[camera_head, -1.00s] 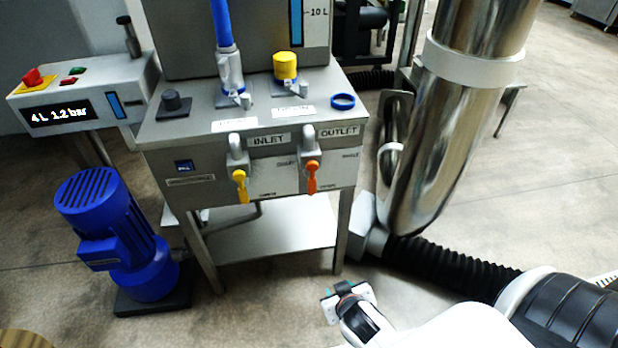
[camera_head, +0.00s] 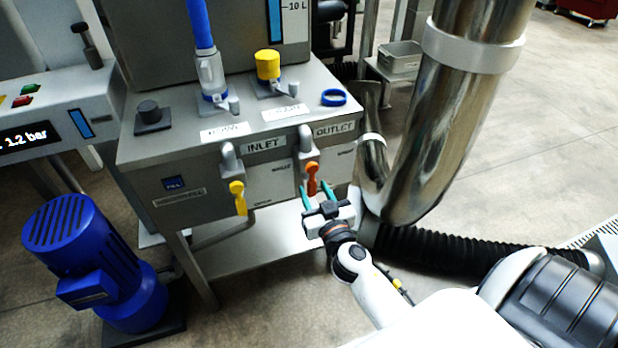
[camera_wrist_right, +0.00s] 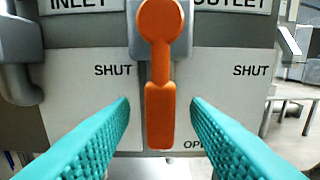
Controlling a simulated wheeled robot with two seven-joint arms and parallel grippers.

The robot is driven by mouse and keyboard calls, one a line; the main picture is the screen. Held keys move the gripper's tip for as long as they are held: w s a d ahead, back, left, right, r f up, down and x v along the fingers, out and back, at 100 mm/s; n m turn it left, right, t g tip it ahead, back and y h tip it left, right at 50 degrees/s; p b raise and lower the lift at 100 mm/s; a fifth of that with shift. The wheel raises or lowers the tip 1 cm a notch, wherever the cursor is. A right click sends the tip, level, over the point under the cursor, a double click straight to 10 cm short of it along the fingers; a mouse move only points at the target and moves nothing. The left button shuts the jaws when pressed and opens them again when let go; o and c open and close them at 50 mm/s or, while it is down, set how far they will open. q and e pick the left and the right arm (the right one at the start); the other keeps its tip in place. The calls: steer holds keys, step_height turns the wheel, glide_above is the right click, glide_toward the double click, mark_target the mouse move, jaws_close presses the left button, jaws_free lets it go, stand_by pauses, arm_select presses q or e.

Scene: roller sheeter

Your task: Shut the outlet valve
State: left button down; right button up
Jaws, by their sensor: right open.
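The outlet valve's orange handle (camera_head: 312,178) is on the front of the grey machine, under the OUTLET label (camera_head: 334,128). In the right wrist view the orange handle (camera_wrist_right: 160,75) hangs straight down, its lower end near the partly hidden OPEN mark, with SHUT (camera_wrist_right: 250,71) printed to the right. My right gripper (camera_head: 316,192) is open just in front of the handle. In the wrist view its two teal fingers (camera_wrist_right: 160,125) stand on either side of the handle, apart from it. My left gripper is not in view.
The inlet valve's yellow handle (camera_head: 238,197) hangs left of the outlet, under the INLET label (camera_head: 263,143). A large steel pipe (camera_head: 455,110) stands close at the right, with a black corrugated hose (camera_head: 460,250) below. A blue motor (camera_head: 95,260) stands at lower left.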

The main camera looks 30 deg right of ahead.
mark_target(313, 188)
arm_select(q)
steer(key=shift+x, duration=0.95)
arm_select(e)
steer(key=shift+x, duration=2.15)
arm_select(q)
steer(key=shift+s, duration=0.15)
arm_select(e)
steer(key=shift+c, duration=0.4)
jaws_close()
